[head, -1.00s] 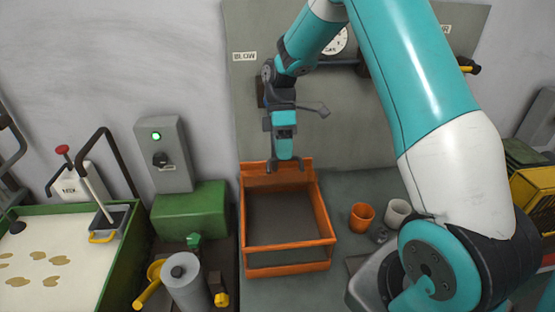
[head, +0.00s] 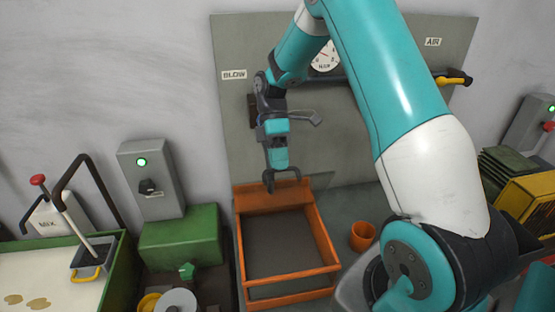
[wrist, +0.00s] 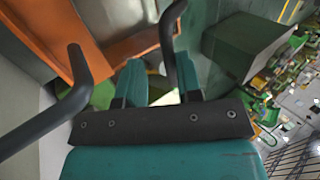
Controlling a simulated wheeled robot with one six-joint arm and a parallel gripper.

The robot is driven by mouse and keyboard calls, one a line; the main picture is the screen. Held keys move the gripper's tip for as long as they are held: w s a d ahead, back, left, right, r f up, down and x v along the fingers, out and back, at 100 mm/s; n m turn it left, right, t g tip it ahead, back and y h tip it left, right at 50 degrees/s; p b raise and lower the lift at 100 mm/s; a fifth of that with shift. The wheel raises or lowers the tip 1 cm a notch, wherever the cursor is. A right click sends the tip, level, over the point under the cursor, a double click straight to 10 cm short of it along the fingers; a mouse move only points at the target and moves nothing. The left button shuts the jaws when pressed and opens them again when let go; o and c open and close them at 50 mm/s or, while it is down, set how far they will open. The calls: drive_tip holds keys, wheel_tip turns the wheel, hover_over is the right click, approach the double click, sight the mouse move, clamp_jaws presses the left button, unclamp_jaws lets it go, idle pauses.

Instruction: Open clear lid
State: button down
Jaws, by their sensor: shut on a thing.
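An orange open-framed box (head: 240,250) stands on the bench in the head view, with a raised orange back panel and a dark grey interior. I cannot make out a clear pane over it. My gripper (head: 280,171) points down above the box's back edge. It is shut on what looks like a dark U-shaped handle (head: 269,181), overlapping the back panel in the picture; whether they touch is unclear. In the wrist view my gripper (wrist: 160,82) has dark curved bars (wrist: 76,75) on either side, and orange surfaces lie beyond.
An orange cup (head: 362,237) stands right of the box. A green block (head: 180,238) and a grey switch box (head: 152,180) with a lit green lamp are at left. A grey panel (head: 225,130) with a gauge (head: 327,57) rises behind my arm.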

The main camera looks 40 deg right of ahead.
drive_tip(key=c, duration=1.2)
unclamp_jaws()
drive_tip(key=shift+w+d+f, duration=0.2)
drive_tip(key=shift+w+f, duration=0.1)
drive_tip(key=shift+f, duration=0.45)
drive_tip(key=shift+o, duration=0.2)
drive_tip(key=shift+r, duration=0.25)
drive_tip(key=shift+r, duration=0.1)
drive_tip(key=p+v, duration=0.6)
drive_tip(key=v, duration=0.5)
drive_tip(key=shift+w+r, duration=0.2)
drive_tip(key=shift+r, duration=0.15)
drive_tip(key=shift+d, duration=0.1)
